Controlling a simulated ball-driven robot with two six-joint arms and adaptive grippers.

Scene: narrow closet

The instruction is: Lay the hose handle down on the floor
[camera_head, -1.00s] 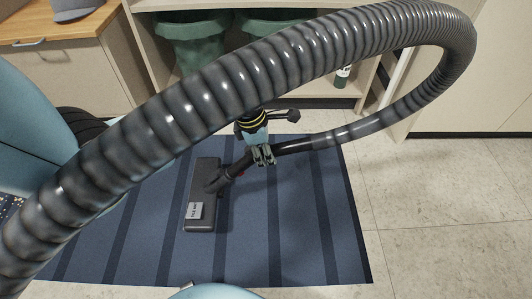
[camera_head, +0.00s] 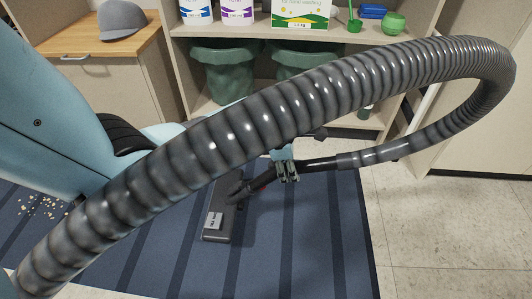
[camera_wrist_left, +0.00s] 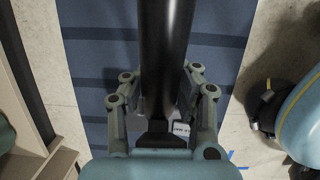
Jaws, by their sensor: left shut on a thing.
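The black hose handle (camera_head: 322,163) is a dark tube joined to the ribbed grey hose (camera_head: 235,135), which arches across the head view. My left gripper (camera_head: 288,173) is shut around the tube, above the striped blue mat. In the left wrist view, the tube (camera_wrist_left: 165,55) runs between the fingers of my left gripper (camera_wrist_left: 162,100). At the tube's other end, the dark floor nozzle (camera_head: 217,222) with a small label is over the mat; contact is hard to tell. My right gripper cannot be made out.
The blue mat (camera_head: 325,235) covers the middle floor, with crumbs (camera_head: 42,204) at left. Bare tile (camera_head: 440,240) is free at right. Behind stand a shelf with green bins (camera_head: 223,75) and bottles, and a wooden-topped cabinet (camera_head: 85,45) with a cap.

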